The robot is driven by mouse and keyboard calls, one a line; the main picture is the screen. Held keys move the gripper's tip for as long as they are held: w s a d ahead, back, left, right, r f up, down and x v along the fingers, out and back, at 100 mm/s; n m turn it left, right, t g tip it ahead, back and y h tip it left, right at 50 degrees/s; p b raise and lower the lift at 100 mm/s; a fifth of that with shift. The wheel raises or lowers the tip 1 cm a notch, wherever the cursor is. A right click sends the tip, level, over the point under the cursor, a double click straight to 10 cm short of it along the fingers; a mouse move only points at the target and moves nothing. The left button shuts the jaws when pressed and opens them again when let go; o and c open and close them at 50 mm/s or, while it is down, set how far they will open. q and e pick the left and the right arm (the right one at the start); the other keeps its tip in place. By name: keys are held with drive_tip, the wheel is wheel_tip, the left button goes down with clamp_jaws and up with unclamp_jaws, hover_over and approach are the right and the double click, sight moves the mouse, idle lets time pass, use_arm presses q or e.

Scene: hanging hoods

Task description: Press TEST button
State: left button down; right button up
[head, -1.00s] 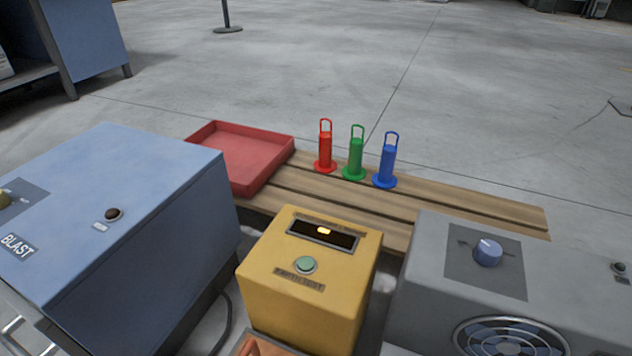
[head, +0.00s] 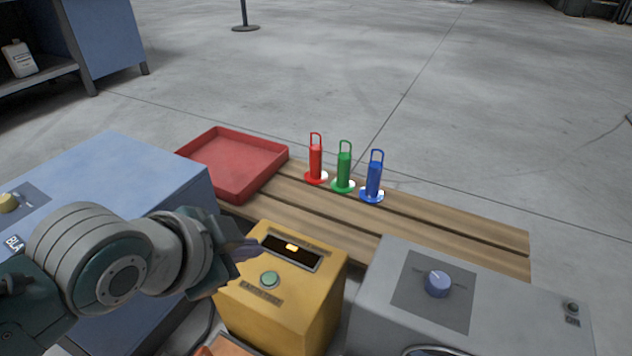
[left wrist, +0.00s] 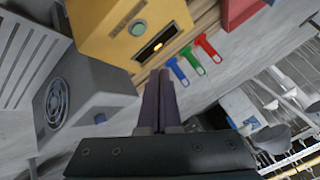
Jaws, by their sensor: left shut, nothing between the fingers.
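The yellow test box (head: 300,305) stands in the middle of the head view. Its round green button (head: 269,279) is on the sloping top, above a dark label and below a dark window with a lit amber mark (head: 291,247). The box (left wrist: 100,30) and its green button (left wrist: 138,28) also show in the left wrist view. My left gripper (head: 250,248) is shut and empty, beside the upper left of the box's top, apart from the button. Its closed fingers (left wrist: 160,85) point toward the box in the wrist view. My right gripper is not in view.
A blue cabinet (head: 110,165) is at the left, partly behind my left arm. A grey unit with a blue knob (head: 437,284) is at the right. Behind are a wooden slatted bench (head: 450,225), a red tray (head: 228,196), and red (head: 316,160), green (head: 344,170) and blue (head: 374,180) pegs.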

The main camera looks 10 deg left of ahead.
use_arm(q)
drive_tip(key=w, duration=0.1)
drive_tip(key=w+m, duration=0.1)
drive_tip(key=shift+w+d+r+t, duration=0.1)
drive_tip(key=shift+w+r+t, duration=0.2)
drive_tip(key=shift+w+r, duration=0.1)
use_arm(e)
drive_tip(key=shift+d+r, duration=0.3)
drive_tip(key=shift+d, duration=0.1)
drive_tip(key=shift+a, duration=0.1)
use_arm(q)
drive_tip(key=shift+f, duration=0.15)
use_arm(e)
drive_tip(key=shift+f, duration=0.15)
use_arm(q)
drive_tip(key=b, duration=0.8)
hover_over(264, 283)
wheel_tip(264, 283, down, 7)
drive_tip(key=shift+f, duration=0.8)
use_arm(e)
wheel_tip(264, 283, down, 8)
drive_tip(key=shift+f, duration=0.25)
use_arm(q)
drive_tip(key=shift+f+b, duration=0.4)
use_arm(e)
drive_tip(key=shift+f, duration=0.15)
